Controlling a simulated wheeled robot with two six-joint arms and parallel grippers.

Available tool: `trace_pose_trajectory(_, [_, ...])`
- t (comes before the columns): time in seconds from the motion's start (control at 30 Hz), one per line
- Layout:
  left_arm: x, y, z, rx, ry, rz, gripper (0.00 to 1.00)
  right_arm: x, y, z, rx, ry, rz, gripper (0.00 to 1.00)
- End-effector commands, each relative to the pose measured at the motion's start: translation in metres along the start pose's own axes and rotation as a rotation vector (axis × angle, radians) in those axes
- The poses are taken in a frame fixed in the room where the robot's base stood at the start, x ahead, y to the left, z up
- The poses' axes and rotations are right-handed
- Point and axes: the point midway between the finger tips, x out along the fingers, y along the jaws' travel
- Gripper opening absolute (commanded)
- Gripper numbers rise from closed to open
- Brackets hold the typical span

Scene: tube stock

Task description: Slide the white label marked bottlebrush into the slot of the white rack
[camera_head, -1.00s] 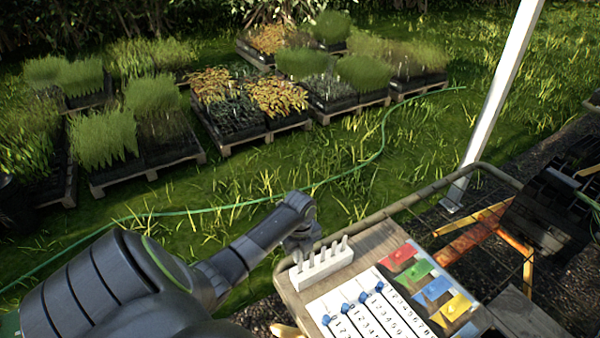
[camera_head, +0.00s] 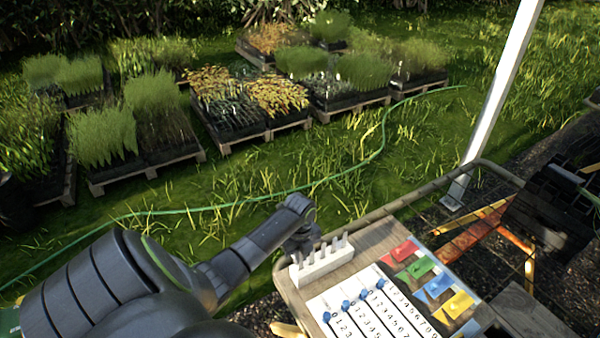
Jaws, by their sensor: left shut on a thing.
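My right gripper is not in view.
The wooden table (camera_head: 372,238) has a raised rim. A white board (camera_head: 370,318) with numbered rows and blue knobs lies in front of the rack. Red, green, blue and yellow cards (camera_head: 457,304) lie to its right. A white post (camera_head: 500,95) stands behind.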

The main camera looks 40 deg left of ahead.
Motion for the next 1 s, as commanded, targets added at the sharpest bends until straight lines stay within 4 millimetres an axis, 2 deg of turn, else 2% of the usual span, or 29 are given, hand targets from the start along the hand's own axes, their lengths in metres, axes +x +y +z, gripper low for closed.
trace_pose_trajectory(0.63, [0.027, 0.000, 0.001, 0.000, -0.001, 0.000, 0.00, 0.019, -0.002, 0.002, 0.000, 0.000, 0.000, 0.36])
trace_pose_trajectory(1.0, [0.029, 0.000, 0.001, 0.000, 0.000, 0.000, 0.00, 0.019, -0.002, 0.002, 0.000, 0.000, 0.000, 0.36])
